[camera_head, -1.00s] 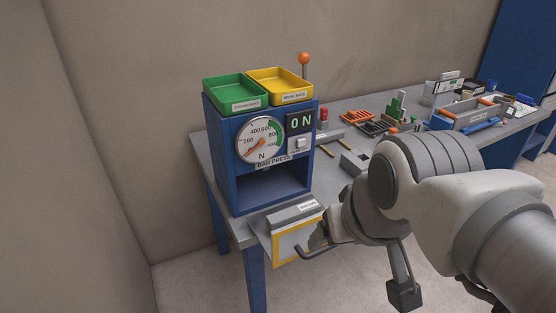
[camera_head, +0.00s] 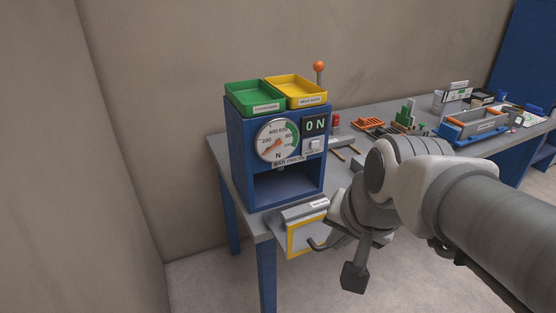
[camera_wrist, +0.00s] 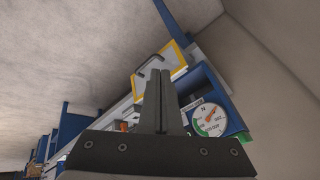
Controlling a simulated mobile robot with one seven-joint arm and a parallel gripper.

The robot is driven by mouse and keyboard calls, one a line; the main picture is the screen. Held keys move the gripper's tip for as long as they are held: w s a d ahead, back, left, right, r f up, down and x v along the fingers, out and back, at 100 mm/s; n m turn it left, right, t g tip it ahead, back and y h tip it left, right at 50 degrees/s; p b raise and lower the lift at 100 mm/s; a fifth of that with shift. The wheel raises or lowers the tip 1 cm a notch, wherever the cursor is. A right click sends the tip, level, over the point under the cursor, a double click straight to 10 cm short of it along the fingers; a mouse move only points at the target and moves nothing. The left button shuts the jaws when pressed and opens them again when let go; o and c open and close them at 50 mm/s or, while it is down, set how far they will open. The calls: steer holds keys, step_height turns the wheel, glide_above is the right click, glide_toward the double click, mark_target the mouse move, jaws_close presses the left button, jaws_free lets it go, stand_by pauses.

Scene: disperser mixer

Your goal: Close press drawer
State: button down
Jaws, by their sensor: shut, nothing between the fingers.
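The blue bar press (camera_head: 237,158) stands on the near left end of the bench, with a round force gauge (camera_head: 278,140) and a display reading 0 N. Its drawer (camera_head: 304,236) is pulled out below the open bay, past the bench edge. The drawer front is pale with a yellow frame and a dark bar handle (camera_head: 318,245). In the wrist view, my gripper (camera_wrist: 160,73) is shut and empty. Its fingertips appear close to the drawer front (camera_wrist: 177,58) and handle (camera_wrist: 150,64); contact cannot be told. In the head view my wrist hides the fingers and the drawer's right side.
Green (camera_head: 254,97) and yellow (camera_head: 297,91) trays sit on top of the press. An orange-knobbed lever (camera_head: 320,68) rises behind it. Floor is open before the drawer; a wall stands left.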

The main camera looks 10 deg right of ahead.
steer(key=w+d+f+m+p, duration=0.15)
steer(key=w+f+m, duration=0.4)
steer(key=m, duration=0.75)
steer(key=m+g, duration=0.1)
steer(key=m, duration=1.2)
glide_toward(310, 240)
steer(key=shift+y, duration=0.4)
steer(key=f, duration=0.1)
steer(key=s+f, duration=0.1)
steer(key=f, duration=0.1)
steer(key=s+d+f, duration=0.1)
steer(key=f, duration=0.1)
steer(key=shift+d+f, duration=0.1)
steer(key=shift+f, duration=0.15)
steer(key=w, duration=0.1)
steer(key=w+a, duration=0.1)
steer(key=w, duration=0.1)
steer(key=shift+p, duration=0.3)
steer(key=shift+w+a+f, duration=0.1)
steer(key=shift+w+a, duration=0.05)
steer(key=shift+w, duration=0.45)
